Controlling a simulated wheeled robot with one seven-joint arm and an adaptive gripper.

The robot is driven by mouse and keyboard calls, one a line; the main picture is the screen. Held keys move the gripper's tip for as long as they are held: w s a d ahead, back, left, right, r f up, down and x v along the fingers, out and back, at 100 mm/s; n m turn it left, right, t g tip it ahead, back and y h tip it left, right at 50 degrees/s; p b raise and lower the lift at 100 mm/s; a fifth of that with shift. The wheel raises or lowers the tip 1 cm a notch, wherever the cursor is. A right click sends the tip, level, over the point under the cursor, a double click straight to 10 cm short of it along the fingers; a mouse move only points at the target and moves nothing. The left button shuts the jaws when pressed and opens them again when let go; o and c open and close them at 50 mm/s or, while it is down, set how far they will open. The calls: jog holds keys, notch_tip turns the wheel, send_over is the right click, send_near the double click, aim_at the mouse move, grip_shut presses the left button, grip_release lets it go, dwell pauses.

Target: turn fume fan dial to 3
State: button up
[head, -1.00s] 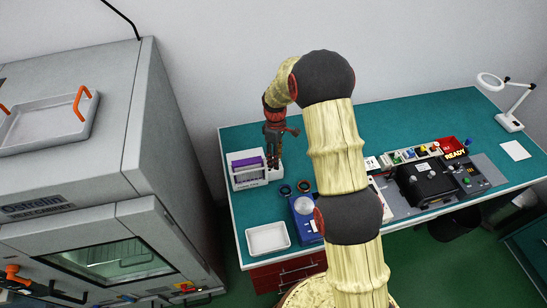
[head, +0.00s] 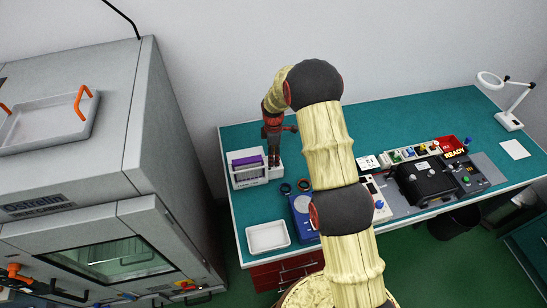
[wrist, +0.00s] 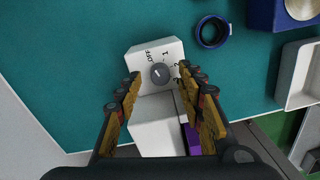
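The fume fan dial is a round grey knob (wrist: 160,74) on a white box (wrist: 140,62), with OFF, 1 and 2 printed around it in the wrist view. A short white mark shows on the knob; I cannot tell for certain which label it points at. No 3 is visible. My gripper (wrist: 160,80) is open, with one finger on each side of the knob, apparently apart from it. In the head view my gripper (head: 274,161) points down over the white box (head: 277,173), and the knob is hidden.
A white holder with purple contents (head: 247,172) stands beside the box. Dark rings (head: 303,185), a blue device (head: 303,222) and a white tray (head: 267,237) are nearby on the green bench (head: 230,140). Equipment (head: 425,183) occupies the bench's right.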

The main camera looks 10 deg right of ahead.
jog(key=shift+f, duration=0.65)
jog(key=c, duration=0.4)
grip_shut()
